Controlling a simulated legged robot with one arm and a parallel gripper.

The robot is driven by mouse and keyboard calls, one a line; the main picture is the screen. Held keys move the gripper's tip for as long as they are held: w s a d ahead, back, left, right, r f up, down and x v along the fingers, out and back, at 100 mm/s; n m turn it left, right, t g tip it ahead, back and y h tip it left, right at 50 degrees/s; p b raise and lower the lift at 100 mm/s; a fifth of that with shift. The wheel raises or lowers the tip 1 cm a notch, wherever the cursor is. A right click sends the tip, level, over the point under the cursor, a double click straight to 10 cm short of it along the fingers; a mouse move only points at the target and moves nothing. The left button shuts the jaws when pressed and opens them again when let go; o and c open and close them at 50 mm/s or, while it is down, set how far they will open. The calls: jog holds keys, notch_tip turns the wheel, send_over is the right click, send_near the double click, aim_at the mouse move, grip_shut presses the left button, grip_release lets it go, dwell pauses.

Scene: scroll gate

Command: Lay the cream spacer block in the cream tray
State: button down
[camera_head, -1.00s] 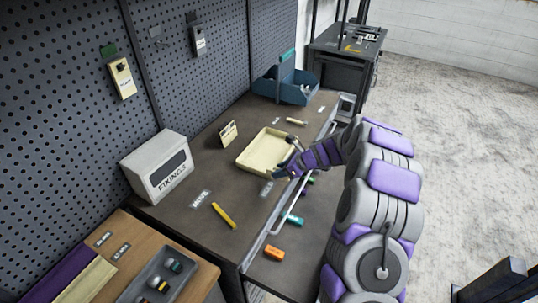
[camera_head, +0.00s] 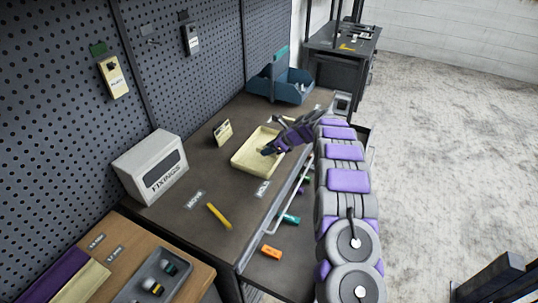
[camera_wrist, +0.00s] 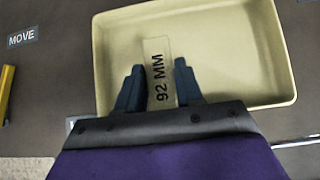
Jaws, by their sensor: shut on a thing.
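The cream spacer block (camera_wrist: 158,80), marked "92 MM", is between the two dark fingers of my gripper (camera_wrist: 157,66) in the wrist view. The gripper is shut on it. The cream tray (camera_wrist: 215,25) is a shallow open box behind and below the block. In the head view my gripper (camera_head: 268,150) is over the tray (camera_head: 243,162), near its right side, and the block is hard to make out. The block overlaps the tray floor in the wrist view; I cannot tell whether it touches the floor.
A yellow bar (camera_head: 218,215) and a "MOVE" label (camera_head: 195,199) lie left of the tray. A small cream card (camera_head: 222,132) stands behind it. A rail (camera_head: 288,200) runs along the bench edge.

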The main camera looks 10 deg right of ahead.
jog(key=shift+w+a, duration=0.15)
jog(key=shift+w, duration=0.2)
notch_tip(320, 180, down, 4)
jog(key=shift+r+b, duration=0.15)
jog(key=shift+b, duration=0.6)
jog(key=shift+r, duration=0.1)
jog(key=c, duration=0.7)
grip_release()
jog(key=shift+c, duration=0.2)
jog(key=p+v, duration=0.2)
jog(key=v, duration=1)
